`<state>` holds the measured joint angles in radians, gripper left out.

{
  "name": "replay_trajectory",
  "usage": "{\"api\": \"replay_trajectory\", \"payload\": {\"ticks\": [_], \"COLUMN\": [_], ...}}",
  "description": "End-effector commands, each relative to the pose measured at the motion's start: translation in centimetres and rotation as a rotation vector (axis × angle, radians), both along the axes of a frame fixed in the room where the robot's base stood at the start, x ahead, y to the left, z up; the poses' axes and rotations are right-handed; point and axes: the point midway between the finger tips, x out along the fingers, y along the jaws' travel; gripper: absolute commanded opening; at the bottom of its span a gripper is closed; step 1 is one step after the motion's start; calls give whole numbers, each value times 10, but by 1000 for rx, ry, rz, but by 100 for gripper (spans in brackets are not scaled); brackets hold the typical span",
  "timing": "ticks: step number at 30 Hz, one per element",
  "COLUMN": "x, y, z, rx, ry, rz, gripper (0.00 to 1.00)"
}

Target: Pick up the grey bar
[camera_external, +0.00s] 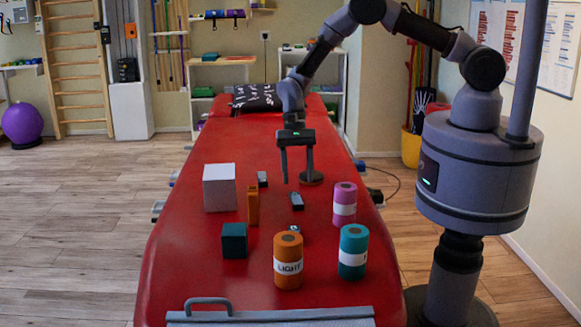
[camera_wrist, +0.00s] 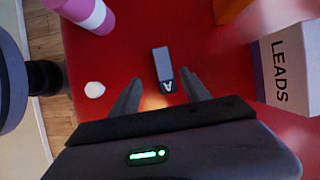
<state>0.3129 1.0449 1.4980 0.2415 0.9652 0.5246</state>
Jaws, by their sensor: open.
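A small grey bar (camera_wrist: 162,62) with a dark end marked with a white letter A lies on the red treatment table (camera_external: 210,262). In the wrist view it is just beyond my gripper (camera_wrist: 163,84), roughly centred between the fingertips. It appears to be the small grey piece (camera_external: 297,200) in the external view. My gripper (camera_external: 297,177) is open and empty, pointing down above the table behind that piece. Two similar small dark pieces lie nearby, one beside the white box (camera_external: 262,179) and one behind the orange roll (camera_external: 293,230).
A white box (camera_external: 219,188), marked LEADS in the wrist view, an orange block (camera_external: 253,205) and a teal cube (camera_external: 234,240) stand left. Pink (camera_external: 345,204), teal (camera_external: 353,252) and orange (camera_external: 288,260) rolls stand right and front. A small white piece (camera_wrist: 95,90) lies left in the wrist view.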

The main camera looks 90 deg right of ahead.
Motion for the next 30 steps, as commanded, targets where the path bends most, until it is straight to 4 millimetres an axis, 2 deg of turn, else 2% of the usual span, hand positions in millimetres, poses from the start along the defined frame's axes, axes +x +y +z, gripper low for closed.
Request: {"api": "replay_trajectory", "payload": {"ticks": [5, 9, 12, 27, 30], "x": [2, 7, 6, 6, 6], "y": [5, 12, 18, 18, 18], "z": [-17, -46, -56, -57, -56], "rx": [0, 0, 0, 0, 0], "ry": [1, 1, 1, 0, 0], "rz": [1, 0, 1, 1, 1], "gripper": [55, 55, 55, 55, 35]}}
